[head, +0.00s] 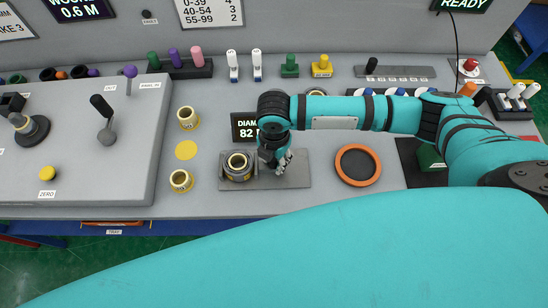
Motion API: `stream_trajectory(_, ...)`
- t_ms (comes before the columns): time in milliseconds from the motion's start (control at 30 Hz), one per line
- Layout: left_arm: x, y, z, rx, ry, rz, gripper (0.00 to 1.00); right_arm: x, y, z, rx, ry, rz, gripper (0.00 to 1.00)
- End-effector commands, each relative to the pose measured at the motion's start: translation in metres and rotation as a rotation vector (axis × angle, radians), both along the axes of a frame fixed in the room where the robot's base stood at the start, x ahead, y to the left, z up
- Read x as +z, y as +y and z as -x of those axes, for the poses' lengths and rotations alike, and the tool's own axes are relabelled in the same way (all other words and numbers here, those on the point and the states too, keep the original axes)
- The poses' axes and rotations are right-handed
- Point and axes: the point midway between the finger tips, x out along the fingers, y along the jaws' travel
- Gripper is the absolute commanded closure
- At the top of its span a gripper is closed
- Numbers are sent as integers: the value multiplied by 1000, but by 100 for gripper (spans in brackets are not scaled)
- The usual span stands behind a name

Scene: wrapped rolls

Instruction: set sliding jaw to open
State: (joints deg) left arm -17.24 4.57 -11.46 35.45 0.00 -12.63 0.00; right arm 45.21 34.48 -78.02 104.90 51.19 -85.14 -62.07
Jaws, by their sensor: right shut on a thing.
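A grey metal plate (298,178) lies on the bench in front of a display that starts "DIAM" and "82". A roll (238,166) with a dark and yellow rim sits at the plate's left end, between upright grey blocks. The sliding jaw is mostly hidden under my right gripper (277,164), just right of the roll. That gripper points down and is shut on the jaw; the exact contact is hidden. My left gripper is not in view.
An orange-rimmed dark round tray (375,170) lies right of the plate. Yellow-rimmed rolls (181,181) stand left of it. A grey console (130,130) with levers fills the left. Pegs and buttons line the back. The bench just in front of the plate is clear.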

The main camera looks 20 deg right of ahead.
Motion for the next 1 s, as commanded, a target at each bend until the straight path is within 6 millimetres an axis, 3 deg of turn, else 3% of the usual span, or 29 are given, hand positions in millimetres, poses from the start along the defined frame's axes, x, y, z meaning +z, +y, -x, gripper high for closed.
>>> stream_trajectory(233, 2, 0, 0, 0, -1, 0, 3, 1, -1, 1, 0, 1, -1, 100)
stream_trajectory(433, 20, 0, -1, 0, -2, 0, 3, 4, -21, 6, -2, 2, 1, 100)
stream_trajectory(667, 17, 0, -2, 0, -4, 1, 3, 0, -22, 6, -2, 2, 3, 100)
stream_trajectory(700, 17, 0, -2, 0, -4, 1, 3, 0, -22, 6, -2, 2, 3, 69)
stream_trajectory(867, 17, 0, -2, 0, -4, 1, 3, 0, -22, 6, -2, 2, 3, 48)
stream_trajectory(1000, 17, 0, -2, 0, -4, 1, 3, 0, -22, 6, -1, 2, 1, 47)
